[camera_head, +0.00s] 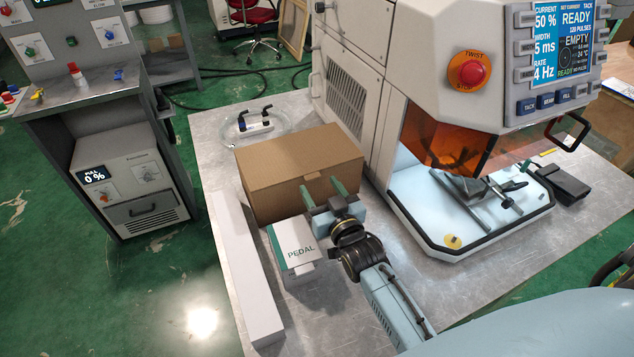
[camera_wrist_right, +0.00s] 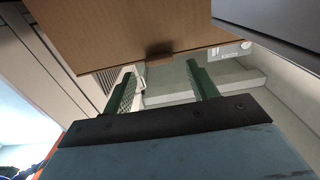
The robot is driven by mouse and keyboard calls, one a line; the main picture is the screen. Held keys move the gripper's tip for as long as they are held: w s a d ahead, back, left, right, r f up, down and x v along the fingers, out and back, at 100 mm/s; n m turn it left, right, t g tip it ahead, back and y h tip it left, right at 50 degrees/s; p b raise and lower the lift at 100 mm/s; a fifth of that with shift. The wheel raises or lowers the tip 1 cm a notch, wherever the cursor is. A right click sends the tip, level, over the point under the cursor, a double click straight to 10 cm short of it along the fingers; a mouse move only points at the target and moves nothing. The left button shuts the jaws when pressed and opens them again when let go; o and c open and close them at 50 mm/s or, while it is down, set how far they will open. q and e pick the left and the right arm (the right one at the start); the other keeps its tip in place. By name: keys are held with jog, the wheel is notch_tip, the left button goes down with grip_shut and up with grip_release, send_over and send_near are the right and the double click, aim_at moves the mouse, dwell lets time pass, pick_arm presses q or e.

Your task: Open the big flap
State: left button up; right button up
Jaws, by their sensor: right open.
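A brown cardboard box (camera_head: 270,165) stands on the metal table, its top panel lying closed with a small tab (camera_head: 312,177) at the front edge. In the right wrist view the brown cardboard (camera_wrist_right: 130,25) fills the top, with the tab (camera_wrist_right: 158,58) at its lower edge. My right gripper (camera_head: 322,190) is open and empty at the front of the box, its fingers on either side of the tab. It also shows in the right wrist view (camera_wrist_right: 160,76); contact cannot be told. My left gripper is out of view.
A white PEDAL carton (camera_head: 293,250) stands close to my right gripper, beside a long white block (camera_head: 240,265). The machine (camera_head: 350,90) with an orange window (camera_head: 440,135) is at the right. A clear dish (camera_head: 255,125) lies behind the box.

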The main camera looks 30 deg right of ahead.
jog(key=shift+w+d, duration=0.1)
jog(key=shift+w, duration=1.3)
jog(key=shift+c, duration=1.4)
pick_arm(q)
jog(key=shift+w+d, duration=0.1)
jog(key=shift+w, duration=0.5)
pick_arm(e)
grip_shut()
